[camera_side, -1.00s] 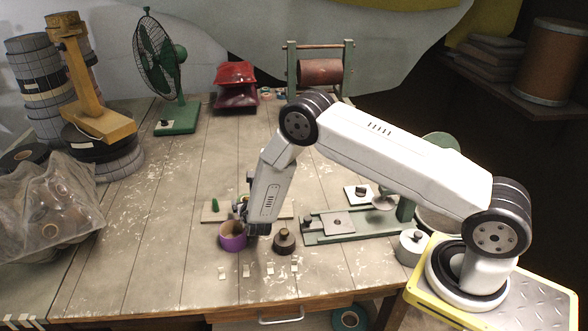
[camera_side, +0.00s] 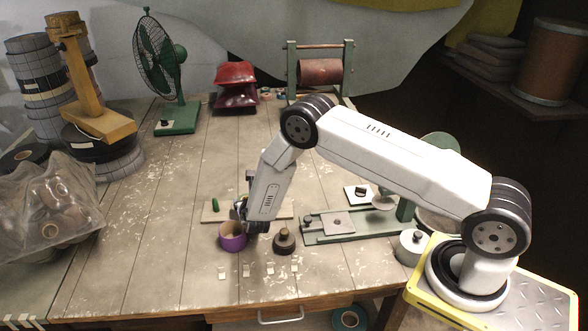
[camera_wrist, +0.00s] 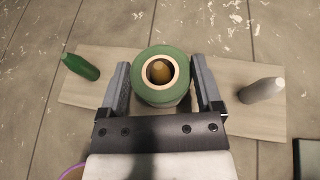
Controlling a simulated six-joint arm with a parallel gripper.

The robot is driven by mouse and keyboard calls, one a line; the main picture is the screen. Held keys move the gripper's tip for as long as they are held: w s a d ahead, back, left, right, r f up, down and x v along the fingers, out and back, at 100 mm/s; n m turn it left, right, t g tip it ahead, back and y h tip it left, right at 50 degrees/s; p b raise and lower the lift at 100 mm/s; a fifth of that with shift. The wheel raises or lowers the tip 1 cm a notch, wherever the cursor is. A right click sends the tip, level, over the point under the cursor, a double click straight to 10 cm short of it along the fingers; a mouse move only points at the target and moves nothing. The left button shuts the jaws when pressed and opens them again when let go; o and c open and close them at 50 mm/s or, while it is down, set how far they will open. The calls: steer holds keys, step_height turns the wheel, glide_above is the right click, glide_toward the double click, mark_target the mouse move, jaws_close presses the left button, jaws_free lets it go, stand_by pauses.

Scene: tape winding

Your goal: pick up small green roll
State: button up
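The small green roll (camera_wrist: 150,97) has a pale core and sits around a yellow-brown peg top (camera_wrist: 160,70) in the wrist view. My gripper (camera_wrist: 161,78) is open, with one finger on each side of the roll. The fingers lie close to the roll's sides; I cannot tell whether either touches it. The roll stands over a light wooden board (camera_wrist: 100,62), between a green peg (camera_wrist: 80,66) and a whitish peg (camera_wrist: 262,90). In the side view, my gripper (camera_side: 240,208) is low over the board (camera_side: 284,211) and hides the roll.
A purple roll (camera_side: 232,243) stands just in front of my gripper. A dark knobbed piece (camera_side: 284,244) is to its right, and a green metal fixture (camera_side: 345,236) lies farther right. Several small white tabs (camera_side: 246,271) lie in front. The table left of the board is clear.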

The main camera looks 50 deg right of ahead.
steer(key=shift+r, duration=0.2)
steer(key=shift+r, duration=0.8)
steer(key=s+a+r, duration=0.1)
steer(key=s+r, duration=1)
steer(key=s, duration=0.3)
steer(key=shift+a, duration=0.1)
